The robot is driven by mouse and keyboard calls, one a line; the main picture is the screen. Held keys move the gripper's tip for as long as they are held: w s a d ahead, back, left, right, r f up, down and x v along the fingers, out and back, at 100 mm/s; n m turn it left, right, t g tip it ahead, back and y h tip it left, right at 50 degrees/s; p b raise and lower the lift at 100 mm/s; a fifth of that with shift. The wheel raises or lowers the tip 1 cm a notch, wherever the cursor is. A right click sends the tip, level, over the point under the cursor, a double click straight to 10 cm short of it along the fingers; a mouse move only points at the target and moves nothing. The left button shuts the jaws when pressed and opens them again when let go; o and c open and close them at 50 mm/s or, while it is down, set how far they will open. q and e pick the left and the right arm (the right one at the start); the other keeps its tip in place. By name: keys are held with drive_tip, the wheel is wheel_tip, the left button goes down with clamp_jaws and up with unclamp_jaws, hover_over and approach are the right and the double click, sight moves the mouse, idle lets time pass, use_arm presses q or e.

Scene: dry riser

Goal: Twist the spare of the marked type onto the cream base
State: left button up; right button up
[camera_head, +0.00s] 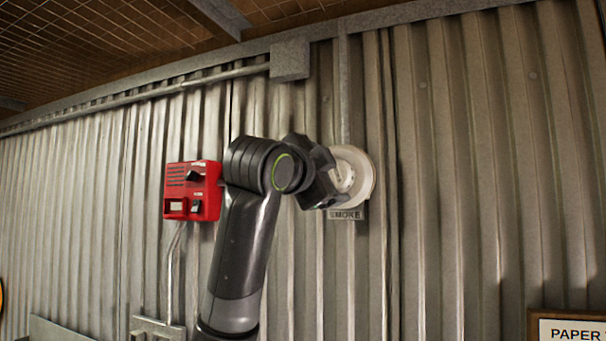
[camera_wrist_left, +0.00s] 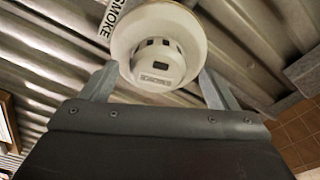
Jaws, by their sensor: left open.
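The cream base (camera_head: 364,178) is a round disc on the corrugated wall, partly hidden behind my left gripper (camera_head: 326,182). A grey label reading "SMOKE" (camera_head: 344,214) is just below it. In the left wrist view, a white smoke detector head (camera_wrist_left: 158,62) with dark slots sits against the round base (camera_wrist_left: 122,38). I see no gap between them, but cannot tell whether it is locked. My left gripper's two fingers (camera_wrist_left: 157,88) are open, one on each side of the detector head. Contact is not clear. My right gripper is out of view.
A red control box (camera_head: 192,190) is on the wall left of my arm. A grey conduit and junction box (camera_head: 290,59) run above. A framed sign starting "PAPER" (camera_head: 570,328) is at lower right. The wall between is clear.

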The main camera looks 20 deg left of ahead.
use_arm(q)
drive_tip(key=s+a+f+b, duration=0.1)
drive_tip(key=s+a+b, duration=0.1)
drive_tip(key=s+b, duration=0.7)
drive_tip(key=s, duration=0.7)
drive_tip(key=shift+s+a, duration=0.15)
drive_tip(key=shift+s, duration=0.25)
drive_tip(key=shift+w+r, duration=0.1)
